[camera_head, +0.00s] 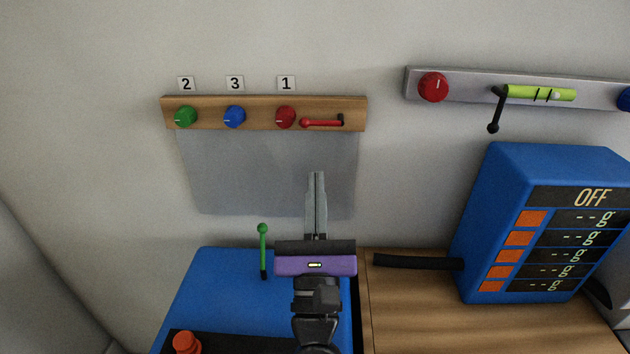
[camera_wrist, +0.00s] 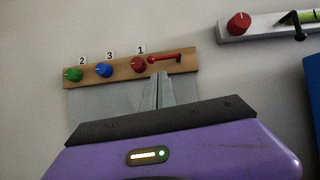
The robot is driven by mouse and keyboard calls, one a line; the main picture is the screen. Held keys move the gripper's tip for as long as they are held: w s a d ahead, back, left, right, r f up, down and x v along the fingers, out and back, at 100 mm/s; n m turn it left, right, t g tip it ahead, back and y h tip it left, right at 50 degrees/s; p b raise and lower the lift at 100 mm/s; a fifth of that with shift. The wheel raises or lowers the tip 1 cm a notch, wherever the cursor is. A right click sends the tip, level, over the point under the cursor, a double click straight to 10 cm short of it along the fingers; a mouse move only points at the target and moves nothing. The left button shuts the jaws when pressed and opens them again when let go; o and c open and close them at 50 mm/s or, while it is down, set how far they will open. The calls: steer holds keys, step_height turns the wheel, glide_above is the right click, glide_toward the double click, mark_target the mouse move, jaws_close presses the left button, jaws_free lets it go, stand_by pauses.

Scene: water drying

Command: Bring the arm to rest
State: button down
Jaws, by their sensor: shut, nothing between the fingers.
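My gripper (camera_head: 317,178) is shut and empty, its two grey fingers together and pointing up in the head view. It is in front of the grey panel (camera_head: 235,175) that hangs below a wooden strip on the wall. In the wrist view the fingertips of my gripper (camera_wrist: 158,78) show just below the red knob (camera_wrist: 139,64) and the red lever (camera_wrist: 170,57). The purple gripper body fills the lower part of that view. I cannot tell how far the fingertips are from the wall.
The wooden strip (camera_head: 266,101) carries green, blue and red knobs. A blue box (camera_head: 215,285) with a green lever (camera_head: 263,245) is lower left. A blue display box (camera_head: 480,240) reading OFF stands right on a wooden top (camera_head: 410,320). A grey rail (camera_head: 468,89) is upper right.

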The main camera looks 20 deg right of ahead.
steer(key=s+d+f+m+g+y+p, duration=0.1)
steer(key=s+d+f+m+g+y, duration=0.1)
steer(key=s+f+m, duration=0.4)
steer(key=s+d+f+m+g+y+p, duration=0.1)
steer(key=s+f+m, duration=0.5)
steer(key=s+m, duration=1)
steer(key=s+d+f+m+g+y+p, duration=0.1)
steer(key=s+d+f+m+g+y, duration=0.2)
steer(key=s+m, duration=0.9)
steer(key=s+d+f+g, duration=0.2)
steer(key=s+f+g, duration=0.1)
steer(key=s, duration=0.1)
steer(key=shift+s+d, duration=0.15)
steer(key=shift+s, duration=0.05)
